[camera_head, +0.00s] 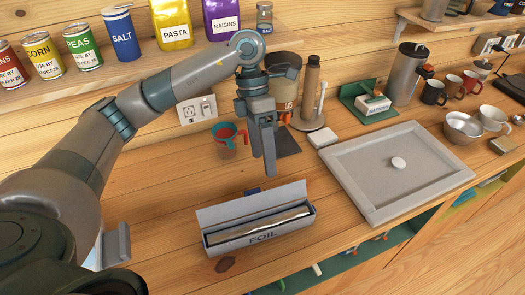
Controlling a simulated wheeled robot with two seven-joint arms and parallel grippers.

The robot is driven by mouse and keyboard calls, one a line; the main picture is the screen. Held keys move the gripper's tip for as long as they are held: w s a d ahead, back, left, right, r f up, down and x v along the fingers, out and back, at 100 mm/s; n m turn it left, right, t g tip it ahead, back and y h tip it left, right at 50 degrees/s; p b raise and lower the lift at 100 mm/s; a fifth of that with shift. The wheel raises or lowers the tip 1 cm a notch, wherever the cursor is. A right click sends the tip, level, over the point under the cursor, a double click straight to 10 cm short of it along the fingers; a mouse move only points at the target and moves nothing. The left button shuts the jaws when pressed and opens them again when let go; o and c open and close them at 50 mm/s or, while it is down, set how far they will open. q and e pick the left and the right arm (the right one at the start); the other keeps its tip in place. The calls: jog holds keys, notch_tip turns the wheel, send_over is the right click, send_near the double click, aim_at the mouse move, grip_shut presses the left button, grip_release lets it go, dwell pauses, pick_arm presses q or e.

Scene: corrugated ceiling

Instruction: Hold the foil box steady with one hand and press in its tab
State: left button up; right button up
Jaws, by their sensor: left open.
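The end tabs are too small to make out. My right gripper is not in view.
A grey tray-like sink cover (360,205) lies right of the box. A shelf (110,66) with cans and bags runs along the wall.

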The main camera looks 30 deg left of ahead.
aim_at(271, 217)
pick_arm(q)
jog(key=b+x, duration=0.5)
jog(key=x, duration=1.2)
jog(key=shift+d+f+b, duration=0.1)
jog(key=shift+f+b, duration=0.1)
jog(key=shift+b, duration=0.2)
jog(key=shift+c, duration=0.4)
jog(key=c, duration=1.2)
